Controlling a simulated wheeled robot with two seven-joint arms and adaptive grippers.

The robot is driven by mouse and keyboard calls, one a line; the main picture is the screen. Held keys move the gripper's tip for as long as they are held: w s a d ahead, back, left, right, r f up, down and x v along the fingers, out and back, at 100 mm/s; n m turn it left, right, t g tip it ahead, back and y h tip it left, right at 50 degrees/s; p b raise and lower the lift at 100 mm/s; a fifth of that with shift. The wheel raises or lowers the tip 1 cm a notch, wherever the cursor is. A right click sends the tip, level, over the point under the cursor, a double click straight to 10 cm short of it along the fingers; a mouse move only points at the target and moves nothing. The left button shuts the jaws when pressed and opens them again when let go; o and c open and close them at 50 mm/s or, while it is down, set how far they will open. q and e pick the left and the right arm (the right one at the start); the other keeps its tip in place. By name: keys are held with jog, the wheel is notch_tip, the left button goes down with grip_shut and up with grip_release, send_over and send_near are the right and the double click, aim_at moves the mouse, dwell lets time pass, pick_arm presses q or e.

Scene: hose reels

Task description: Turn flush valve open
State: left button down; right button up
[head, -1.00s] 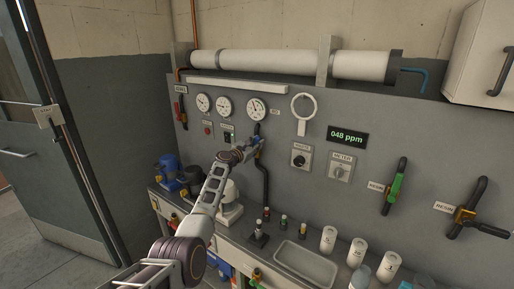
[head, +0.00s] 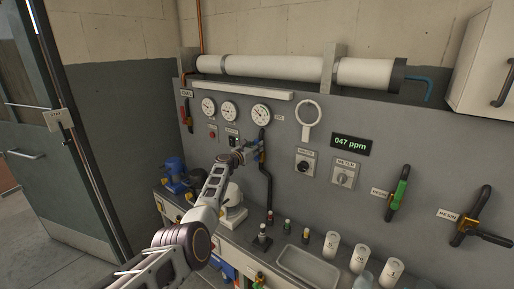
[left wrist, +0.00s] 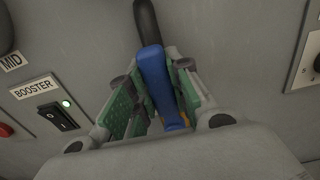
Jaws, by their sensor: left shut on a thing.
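A blue valve handle (head: 255,147) sits on a black pipe (head: 269,192) below the third gauge on the grey panel. My left gripper (head: 243,153) reaches it from the left and is shut on it. In the left wrist view the blue handle (left wrist: 153,72) lies between the green-padded fingers of my left gripper (left wrist: 155,90), with a black pipe above it and a yellow part below. I cannot read a flush label on any valve. My right gripper is not in view.
The display (head: 350,142) reads 047 ppm. Bottles, white cups (head: 331,244) and a sink tray (head: 307,266) stand on the bench below.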

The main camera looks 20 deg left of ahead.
pick_arm(q)
jog(key=shift+f, duration=0.25)
jog(key=c, duration=1.4)
grip_release()
jog(key=shift+o, duration=0.6)
jog(key=shift+r, duration=0.1)
jog(key=shift+r, duration=0.1)
jog(key=shift+s+a, duration=0.1)
jog(key=shift+s, duration=0.1)
jog(key=shift+s+a, duration=0.15)
jog(key=shift+s, duration=0.05)
jog(key=v, duration=1.1)
jog(key=shift+s, duration=0.1)
